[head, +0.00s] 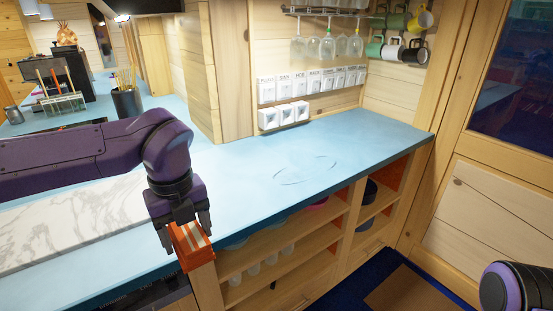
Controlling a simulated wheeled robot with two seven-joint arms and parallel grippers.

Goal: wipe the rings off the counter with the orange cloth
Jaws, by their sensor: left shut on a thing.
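My left gripper (188,226) comes in from the left and points down, shut on the orange cloth (193,246). The cloth looks like a folded block with pale stripes, held at the front edge of the blue counter (345,143). Faint dark rings (308,170) show as broken curved lines on the counter, to the right of the gripper and farther back. The cloth is apart from them. Only a purple link of my right arm shows at the lower right; its gripper is out of view.
A white marble slab (75,217) lies on the counter at left. White boxes (313,80) and hanging glasses (327,47) line the back wall, with mugs (403,50) at right. Open shelves (300,243) sit below the counter. The counter around the rings is clear.

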